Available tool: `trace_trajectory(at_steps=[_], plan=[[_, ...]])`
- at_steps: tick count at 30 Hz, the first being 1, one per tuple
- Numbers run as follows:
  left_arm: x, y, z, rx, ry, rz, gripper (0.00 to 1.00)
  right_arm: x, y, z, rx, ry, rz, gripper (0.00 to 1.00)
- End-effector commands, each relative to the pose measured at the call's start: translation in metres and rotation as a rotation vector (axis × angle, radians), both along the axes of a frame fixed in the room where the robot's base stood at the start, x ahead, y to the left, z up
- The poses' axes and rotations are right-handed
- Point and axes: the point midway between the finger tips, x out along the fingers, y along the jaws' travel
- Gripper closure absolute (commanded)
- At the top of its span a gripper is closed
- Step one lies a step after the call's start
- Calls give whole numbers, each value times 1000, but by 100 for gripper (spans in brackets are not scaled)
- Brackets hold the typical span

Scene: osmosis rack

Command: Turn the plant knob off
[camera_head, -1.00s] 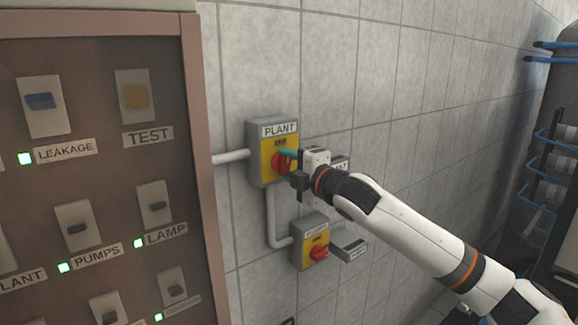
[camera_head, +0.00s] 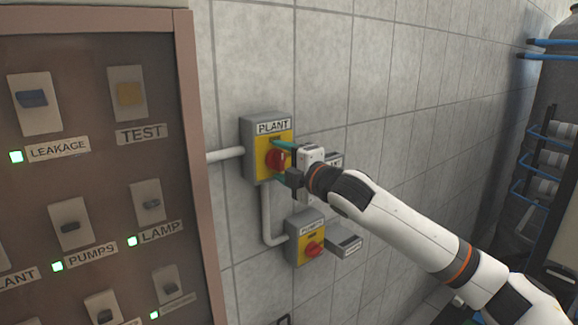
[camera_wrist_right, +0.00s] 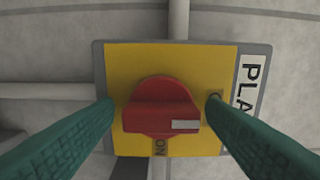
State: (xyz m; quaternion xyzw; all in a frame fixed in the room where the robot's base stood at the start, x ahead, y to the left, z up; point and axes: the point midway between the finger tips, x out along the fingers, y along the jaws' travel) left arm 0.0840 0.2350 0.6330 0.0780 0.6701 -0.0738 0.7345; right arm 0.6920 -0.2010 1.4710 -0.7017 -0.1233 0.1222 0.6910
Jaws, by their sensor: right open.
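The PLANT switch box (camera_head: 254,128) is grey with a yellow face and hangs on the tiled wall. Its red knob (camera_head: 275,160) is partly hidden by my gripper in the head view. My right gripper (camera_head: 283,161) is open, one finger on each side of the knob, with a gap showing between each finger and the knob. My left gripper is not in view.
The PUMPS box (camera_head: 297,250) with its own red knob hangs just below, beside a small grey box (camera_head: 345,244). A brown control panel (camera_head: 95,190) with switches and green lamps fills the left. Dark equipment with blue pipes (camera_head: 540,140) stands at right.

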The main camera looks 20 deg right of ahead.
Motion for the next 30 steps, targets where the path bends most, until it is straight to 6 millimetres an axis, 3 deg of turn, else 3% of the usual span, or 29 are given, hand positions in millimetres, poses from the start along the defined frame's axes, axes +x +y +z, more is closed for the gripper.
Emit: trace_trajectory(at_steps=[5,18,30], plan=[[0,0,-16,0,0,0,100,-19,-8,-4,-2,-4,-1,35],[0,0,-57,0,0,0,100,-99,-37,-3,-4,-1,-2,35],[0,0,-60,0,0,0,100,-112,-41,0,0,1,0,35]])
